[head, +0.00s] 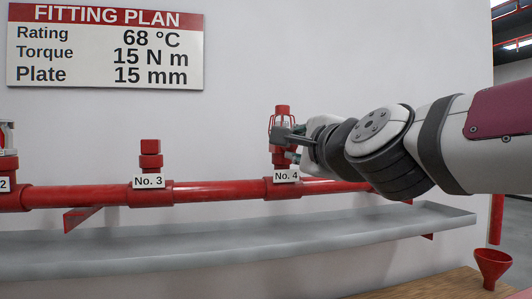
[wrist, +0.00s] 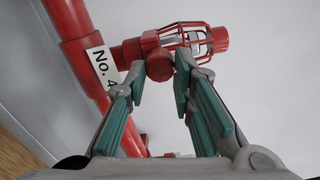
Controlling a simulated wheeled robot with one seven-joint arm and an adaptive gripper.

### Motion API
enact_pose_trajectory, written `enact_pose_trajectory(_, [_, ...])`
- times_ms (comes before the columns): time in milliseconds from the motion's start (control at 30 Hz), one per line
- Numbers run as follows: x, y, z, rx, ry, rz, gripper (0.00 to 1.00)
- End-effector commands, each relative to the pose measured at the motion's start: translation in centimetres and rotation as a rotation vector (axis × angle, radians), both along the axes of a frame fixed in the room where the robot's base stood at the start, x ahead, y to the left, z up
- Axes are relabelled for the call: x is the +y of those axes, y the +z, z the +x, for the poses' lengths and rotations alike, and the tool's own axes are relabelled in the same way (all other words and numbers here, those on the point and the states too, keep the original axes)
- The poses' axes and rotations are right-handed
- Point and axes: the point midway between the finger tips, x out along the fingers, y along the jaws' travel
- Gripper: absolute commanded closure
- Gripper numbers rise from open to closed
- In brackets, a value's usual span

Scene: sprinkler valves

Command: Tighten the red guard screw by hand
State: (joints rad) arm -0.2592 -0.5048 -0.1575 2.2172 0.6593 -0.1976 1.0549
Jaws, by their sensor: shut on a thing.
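The red guard screw (wrist: 160,66) shows in the wrist view as a round red knob at the base of the red wire guard (wrist: 187,38). My gripper (wrist: 160,80) has its two fingertips on either side of the knob and is shut on it. In the head view my gripper (head: 296,136) reaches in from the right to the No. 4 fitting, and its fingers hide the screw. The guard (head: 278,128) stands upright there, above the No. 4 label (head: 286,176).
A red pipe (head: 100,195) runs along the wall with a plugged No. 3 outlet (head: 150,155). A grey trough (head: 230,245) runs below it. A red funnel (head: 493,265) stands on a wooden surface at lower right. A fitting plan sign (head: 105,46) hangs at upper left.

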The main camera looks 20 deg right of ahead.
Motion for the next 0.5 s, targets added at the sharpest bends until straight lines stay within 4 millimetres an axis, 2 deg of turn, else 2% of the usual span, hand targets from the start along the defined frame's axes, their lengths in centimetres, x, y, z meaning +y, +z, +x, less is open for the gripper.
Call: enact_pose_trajectory(500, [-0.05, -0.15, 0.03, 0.003, -0.001, 0.036, 1.00])
